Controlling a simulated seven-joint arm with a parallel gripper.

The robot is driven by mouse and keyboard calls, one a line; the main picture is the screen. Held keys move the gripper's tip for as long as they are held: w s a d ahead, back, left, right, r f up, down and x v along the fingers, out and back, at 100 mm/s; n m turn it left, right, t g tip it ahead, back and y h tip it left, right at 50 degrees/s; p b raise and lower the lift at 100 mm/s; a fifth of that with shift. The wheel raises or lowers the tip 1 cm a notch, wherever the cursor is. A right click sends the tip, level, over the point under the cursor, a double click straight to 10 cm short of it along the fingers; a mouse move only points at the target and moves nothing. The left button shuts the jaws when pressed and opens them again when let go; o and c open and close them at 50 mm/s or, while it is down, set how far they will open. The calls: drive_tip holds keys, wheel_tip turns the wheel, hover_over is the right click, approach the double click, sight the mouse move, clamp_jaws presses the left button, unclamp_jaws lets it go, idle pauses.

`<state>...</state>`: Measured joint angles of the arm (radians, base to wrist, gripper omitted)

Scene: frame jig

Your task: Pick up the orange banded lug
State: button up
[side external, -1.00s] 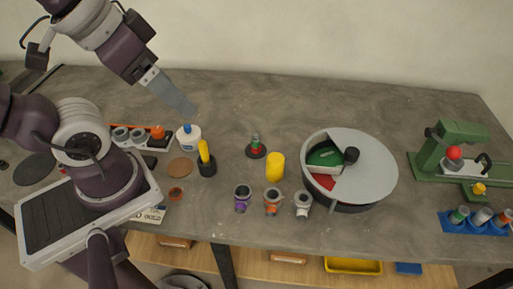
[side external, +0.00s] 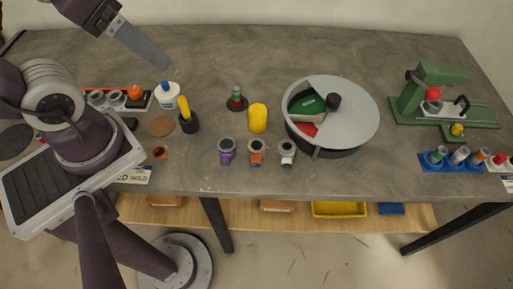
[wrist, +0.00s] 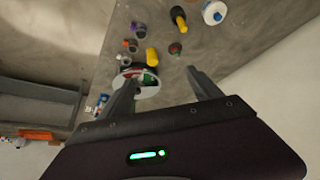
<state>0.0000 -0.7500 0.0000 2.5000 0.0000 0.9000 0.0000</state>
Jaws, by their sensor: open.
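The orange banded lug (side external: 257,152) is a small grey cup-like piece with an orange band. It stands on the grey bench between a purple banded lug (side external: 227,150) and a white one (side external: 288,150). In the wrist view the orange lug (wrist: 133,45) is small, up and left of the fingers. My gripper (side external: 164,65) is high above the back left of the bench, well away from the lugs. In the wrist view my gripper (wrist: 165,80) has its two fingers spread, with nothing held between them.
A yellow cylinder (side external: 258,118) stands just behind the lugs. A round drum with a grey lid (side external: 352,108) is to their right. A black cup with a yellow handle (side external: 188,122) and a glue bottle (side external: 168,95) stand left. A blue rack (side external: 437,163) and green press (side external: 440,90) are far right.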

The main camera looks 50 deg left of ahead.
drive_tip(key=shift+c, duration=1.2)
drive_tip(key=m+g, duration=0.6)
drive_tip(key=m, duration=1.6)
hover_over(257, 146)
wheel_tip(257, 146, down, 23)
drive_tip(key=shift+m, duration=0.3)
drive_tip(key=f, duration=0.5)
drive_tip(key=s+d+f, duration=0.1)
drive_tip(key=f, duration=0.1)
drive_tip(key=shift+f, duration=0.15)
clamp_jaws()
